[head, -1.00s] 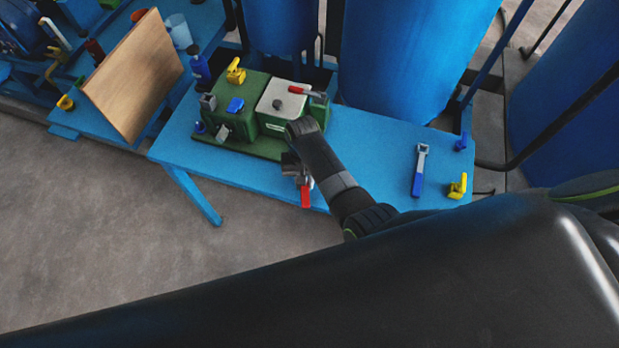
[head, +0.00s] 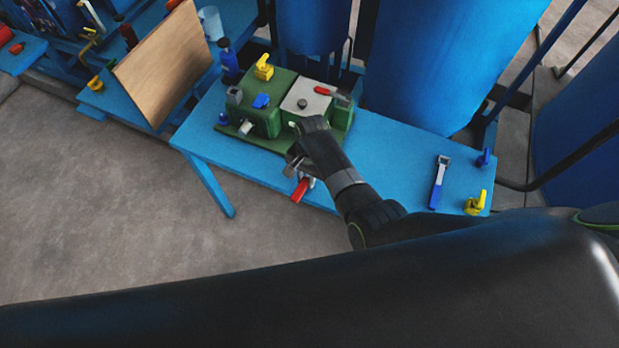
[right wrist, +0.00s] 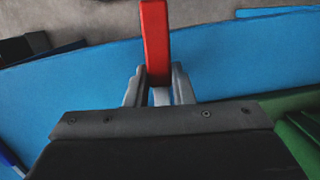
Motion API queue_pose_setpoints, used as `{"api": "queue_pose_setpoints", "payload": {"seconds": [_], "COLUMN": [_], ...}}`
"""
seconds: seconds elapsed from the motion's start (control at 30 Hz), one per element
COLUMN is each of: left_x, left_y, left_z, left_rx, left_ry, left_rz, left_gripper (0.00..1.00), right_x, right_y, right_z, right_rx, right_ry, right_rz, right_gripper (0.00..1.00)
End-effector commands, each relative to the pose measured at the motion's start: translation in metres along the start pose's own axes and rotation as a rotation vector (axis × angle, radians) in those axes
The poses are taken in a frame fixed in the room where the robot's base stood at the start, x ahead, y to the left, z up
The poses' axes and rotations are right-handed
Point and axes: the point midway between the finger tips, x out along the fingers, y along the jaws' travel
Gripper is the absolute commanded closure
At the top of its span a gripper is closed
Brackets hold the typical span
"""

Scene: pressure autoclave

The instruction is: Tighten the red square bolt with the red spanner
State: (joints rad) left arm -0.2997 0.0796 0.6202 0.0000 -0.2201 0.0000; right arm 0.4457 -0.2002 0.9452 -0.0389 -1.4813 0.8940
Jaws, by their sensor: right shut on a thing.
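My right gripper (head: 297,163) is shut on the red spanner (head: 299,190), over the front edge of the blue bench. In the head view its red handle slants down to the left, beyond the bench edge. In the right wrist view the red spanner (right wrist: 155,38) stands up between the gripper's fingers (right wrist: 158,88). Its head is hidden by the gripper. A green machine (head: 285,88) stands just behind the gripper, with a pale top plate. My left gripper is out of view.
A blue-handled spanner (head: 437,188) and a yellow valve-like part (head: 476,203) lie on the right of the blue bench (head: 395,160). A wooden board (head: 165,65) leans at the left. Large blue tanks (head: 446,60) stand behind. The bench middle is clear.

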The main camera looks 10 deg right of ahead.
Motion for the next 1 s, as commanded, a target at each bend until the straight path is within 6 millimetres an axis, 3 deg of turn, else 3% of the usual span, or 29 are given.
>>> {"api": "queue_pose_setpoints", "payload": {"seconds": [0.47,1.0], "left_x": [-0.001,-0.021], "left_y": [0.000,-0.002], "left_z": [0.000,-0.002], "left_rx": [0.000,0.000], "left_ry": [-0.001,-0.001], "left_rz": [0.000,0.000], "left_gripper": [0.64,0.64], "right_x": [-0.002,-0.020], "right_y": [-0.003,-0.002], "right_z": [-0.002,0.001], "right_rx": [0.010,0.010], "right_ry": [0.006,0.005], "right_rz": [-0.006,-0.005], "right_gripper": [1.00,1.00]}}
